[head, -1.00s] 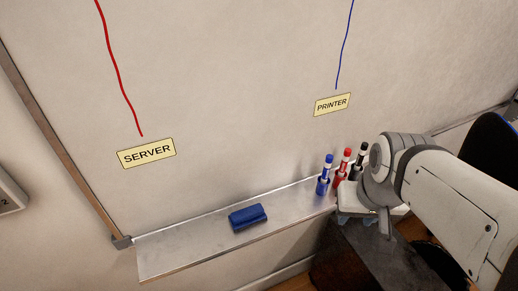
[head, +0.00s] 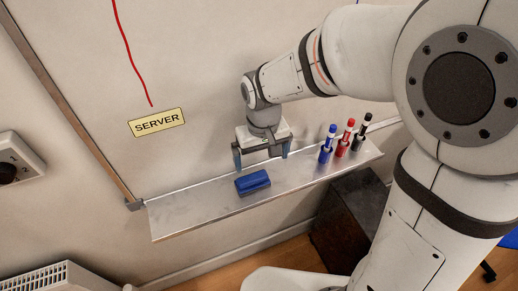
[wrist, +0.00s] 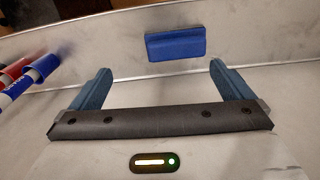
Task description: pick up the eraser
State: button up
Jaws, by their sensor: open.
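The blue eraser (head: 253,183) lies on the metal tray under the whiteboard, left of the markers. In the wrist view the eraser (wrist: 176,44) is beyond the fingertips, toward the top, and nothing is between the fingers. My gripper (head: 261,163) points down above the tray, just behind and slightly right of the eraser in the head view. Its two blue fingers are spread wide and apart from the eraser. The wrist view shows the open gripper (wrist: 160,72) from above.
The metal tray (head: 190,208) is bare to the left of the eraser. A blue marker (head: 327,144), a red marker (head: 345,138) and a black marker (head: 360,133) stand upright on its right. A dark box (head: 345,225) stands below the tray. The whiteboard (head: 190,70) rises behind.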

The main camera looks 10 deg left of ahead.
aim_at(252, 175)
jog(key=shift+s+a+f+n, duration=0.15)
jog(key=shift+a+f, duration=0.2)
jog(key=shift+a, duration=0.25)
jog(key=shift+a+f+n, duration=0.15)
jog(key=shift+a+f, duration=0.15)
jog(key=shift+a, duration=0.3)
jog(key=f, duration=0.3)
jog(key=f+p, duration=0.1)
jog(key=f, duration=0.3)
jog(key=shift+a+f, duration=0.2)
jog(key=shift+f, duration=0.1)
jog(key=c, duration=0.8)
jog(key=shift+r, duration=0.1)
jog(key=shift+c, duration=0.2)
